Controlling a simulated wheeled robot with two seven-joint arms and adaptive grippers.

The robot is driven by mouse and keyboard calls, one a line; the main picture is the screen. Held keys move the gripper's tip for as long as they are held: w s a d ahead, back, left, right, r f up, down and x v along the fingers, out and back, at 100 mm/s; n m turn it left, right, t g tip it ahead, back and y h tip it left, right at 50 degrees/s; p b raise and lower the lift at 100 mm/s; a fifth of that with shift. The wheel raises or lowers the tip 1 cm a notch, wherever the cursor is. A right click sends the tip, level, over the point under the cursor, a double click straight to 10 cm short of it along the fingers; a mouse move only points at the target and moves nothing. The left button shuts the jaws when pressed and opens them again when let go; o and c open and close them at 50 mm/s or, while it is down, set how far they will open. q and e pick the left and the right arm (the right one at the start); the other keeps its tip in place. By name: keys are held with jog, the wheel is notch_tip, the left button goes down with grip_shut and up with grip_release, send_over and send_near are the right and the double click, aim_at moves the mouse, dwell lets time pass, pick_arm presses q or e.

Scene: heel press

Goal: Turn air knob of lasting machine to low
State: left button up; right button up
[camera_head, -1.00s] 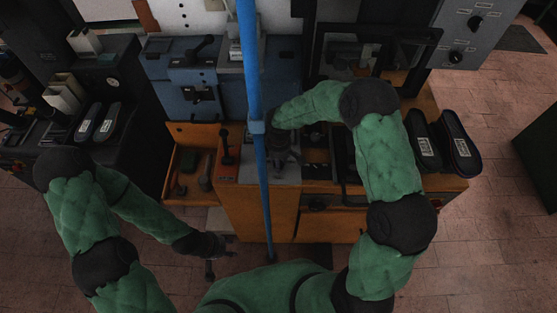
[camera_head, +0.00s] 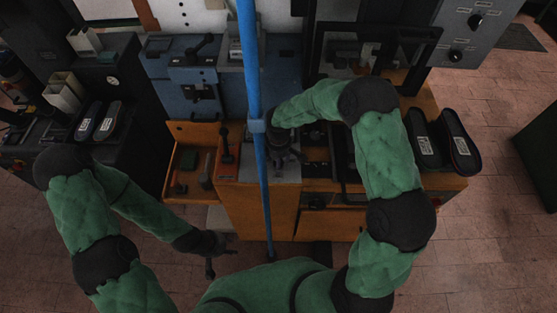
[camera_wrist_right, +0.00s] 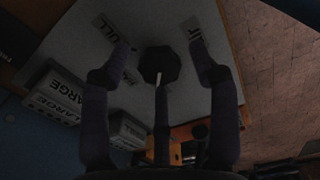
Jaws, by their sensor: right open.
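A dark faceted knob (camera_wrist_right: 160,65) sits on a pale grey plate (camera_wrist_right: 155,25) in the right wrist view. A label reading FULL (camera_wrist_right: 104,27) lies to its left on the plate, and another, partly hidden label (camera_wrist_right: 192,28) to its right. My right gripper (camera_wrist_right: 160,50) is open, with one finger on each side of the knob; I cannot tell whether they touch it. In the head view my right gripper (camera_head: 287,160) is over the cabinet's grey top plate, and the knob cannot be made out there. My left gripper (camera_head: 220,254) hangs low, apart from the cabinet, its fingers spread and empty.
A blue pole (camera_head: 252,70) stands upright just left of my right gripper. Blocks marked LARGE (camera_wrist_right: 58,97) lie near the plate. A grey box with dials (camera_head: 480,35) is at upper right.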

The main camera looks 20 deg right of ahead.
notch_tip(320, 180, up, 12)
dwell(0.6)
dwell(0.5)
